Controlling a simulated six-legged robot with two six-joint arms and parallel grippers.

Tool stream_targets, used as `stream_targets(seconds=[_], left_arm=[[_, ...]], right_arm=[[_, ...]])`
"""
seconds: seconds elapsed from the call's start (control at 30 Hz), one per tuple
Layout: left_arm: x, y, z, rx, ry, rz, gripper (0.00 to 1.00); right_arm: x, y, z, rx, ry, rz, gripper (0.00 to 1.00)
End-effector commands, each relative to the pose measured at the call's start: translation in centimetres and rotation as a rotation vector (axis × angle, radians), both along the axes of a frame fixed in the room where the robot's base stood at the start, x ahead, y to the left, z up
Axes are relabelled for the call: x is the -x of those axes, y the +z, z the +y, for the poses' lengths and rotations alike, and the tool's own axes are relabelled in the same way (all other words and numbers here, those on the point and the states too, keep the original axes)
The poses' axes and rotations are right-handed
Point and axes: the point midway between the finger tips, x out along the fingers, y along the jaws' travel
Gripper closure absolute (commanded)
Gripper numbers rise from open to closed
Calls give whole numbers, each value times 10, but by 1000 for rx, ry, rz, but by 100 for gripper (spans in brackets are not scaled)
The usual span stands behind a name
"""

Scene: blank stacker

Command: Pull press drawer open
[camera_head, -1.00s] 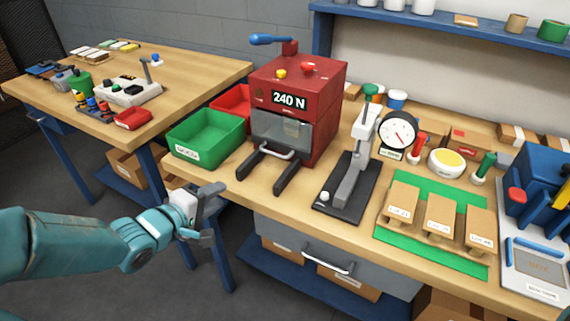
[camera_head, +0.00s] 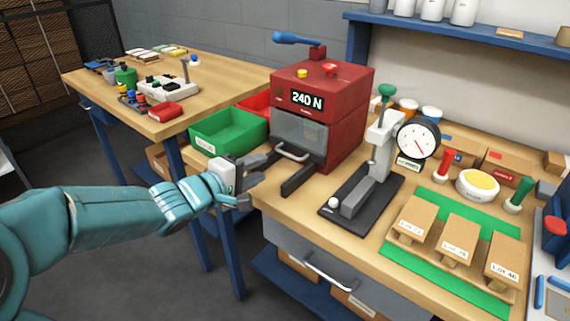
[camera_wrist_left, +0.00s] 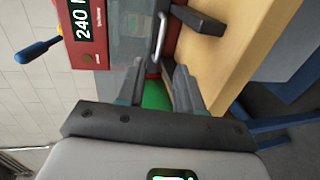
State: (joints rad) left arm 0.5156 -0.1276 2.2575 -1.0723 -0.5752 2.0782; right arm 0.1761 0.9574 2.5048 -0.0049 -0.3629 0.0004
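The red press (camera_head: 322,115) stands on the workbench with a "240 N" display. Its grey, see-through drawer front (camera_head: 300,138) has a pale bar handle (camera_head: 292,153) and looks closed, above two dark rails. My left gripper (camera_head: 262,171) is in front of the press, short of the handle, near the bench edge. In the left wrist view its two fingers (camera_wrist_left: 158,88) are apart with nothing between them. The handle (camera_wrist_left: 161,38) shows beyond the fingertips there, sideways in the picture. My right gripper is not in view.
A green bin (camera_head: 228,132) stands left of the press. A lever tool on a dark base (camera_head: 365,190) stands to its right, with a dial gauge (camera_head: 418,138) behind. The dark rail (camera_head: 299,180) juts toward the bench edge. A grey drawer (camera_head: 320,262) hangs under the bench.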

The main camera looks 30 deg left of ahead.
Motion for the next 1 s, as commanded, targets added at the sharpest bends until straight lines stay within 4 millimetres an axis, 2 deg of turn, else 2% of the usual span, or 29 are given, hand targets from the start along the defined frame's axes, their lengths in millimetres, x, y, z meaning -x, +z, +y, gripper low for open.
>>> stream_targets(seconds=[0.03,0.2,0.4,0.57,0.83,0.93,1.0], left_arm=[[-13,-8,-3,0,-6,-1,64],[-52,-15,-6,0,-4,0,64],[-84,-19,-10,0,-3,0,64],[-94,-21,-12,-1,-2,1,64],[-95,-20,-12,-1,-1,1,64],[-95,-20,-12,-1,-1,1,97],[-95,-20,-12,-1,-1,1,100]], right_arm=[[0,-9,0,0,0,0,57],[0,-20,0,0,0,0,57],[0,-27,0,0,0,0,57],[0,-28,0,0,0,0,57],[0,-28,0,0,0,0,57],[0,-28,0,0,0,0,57],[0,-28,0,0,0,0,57]])
